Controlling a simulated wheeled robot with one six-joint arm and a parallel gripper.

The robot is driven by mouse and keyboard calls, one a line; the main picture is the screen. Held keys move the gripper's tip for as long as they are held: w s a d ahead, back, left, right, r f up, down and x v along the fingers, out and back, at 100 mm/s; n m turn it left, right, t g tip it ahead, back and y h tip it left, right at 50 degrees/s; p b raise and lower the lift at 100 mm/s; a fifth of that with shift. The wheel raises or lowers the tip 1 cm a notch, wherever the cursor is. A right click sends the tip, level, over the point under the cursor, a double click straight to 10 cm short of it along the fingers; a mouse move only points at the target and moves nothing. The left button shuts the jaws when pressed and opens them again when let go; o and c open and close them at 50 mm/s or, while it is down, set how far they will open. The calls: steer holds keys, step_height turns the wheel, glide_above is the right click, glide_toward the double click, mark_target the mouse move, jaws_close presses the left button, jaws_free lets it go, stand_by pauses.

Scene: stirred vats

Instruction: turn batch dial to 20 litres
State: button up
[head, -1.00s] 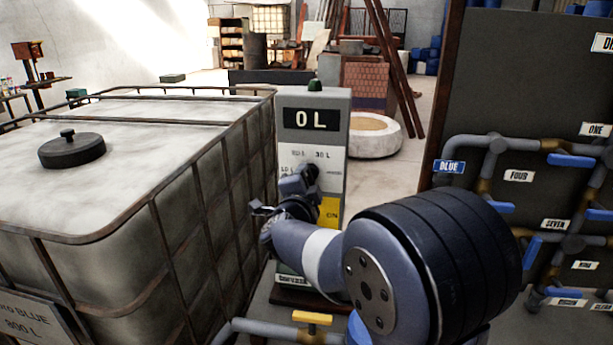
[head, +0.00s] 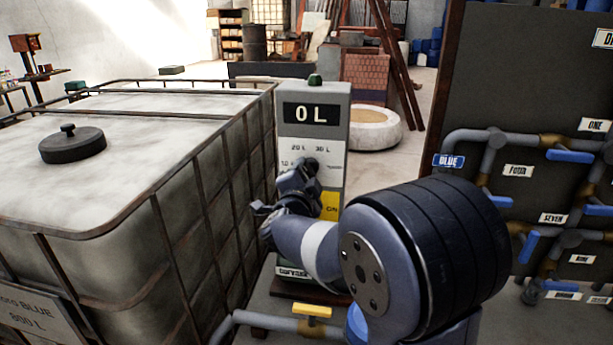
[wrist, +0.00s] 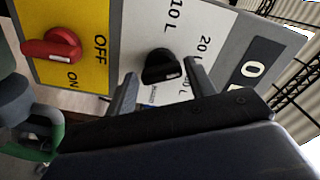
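The batch dial is a black knob (wrist: 160,68) on the white panel of a grey control box (head: 340,110). In the head view the dial (head: 311,164) is partly hidden by my gripper (head: 292,190). The display (head: 311,115) reads 0 L. Labels for 10 L (wrist: 175,15) and 20 L (wrist: 204,45) sit around the knob, with others partly covered. A small white mark shows on the knob; which label it points at is unclear. In the wrist view my gripper (wrist: 161,72) is open, its fingers on either side of the knob; contact cannot be told.
A red switch (wrist: 52,46) sits on the yellow OFF/ON panel beside the dial panel. A caged tank (head: 130,190) stands close on the left. A dark board with pipes and blue valve handles (head: 569,156) stands right. A yellow-handled valve (head: 312,311) is low in front.

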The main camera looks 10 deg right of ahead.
steer(key=shift+o, duration=1.4)
steer(key=b+v, duration=0.1)
steer(key=v, duration=0.9)
steer(key=shift+s+a, duration=0.15)
steer(key=shift+s, duration=0.2)
steer(key=shift+w, duration=0.1)
steer(key=p+x, duration=0.1)
steer(key=x, duration=0.9)
steer(key=shift+r, duration=0.1)
steer(key=shift+w+d, duration=0.2)
steer(key=shift+w, duration=0.1)
steer(key=shift+m, duration=0.3)
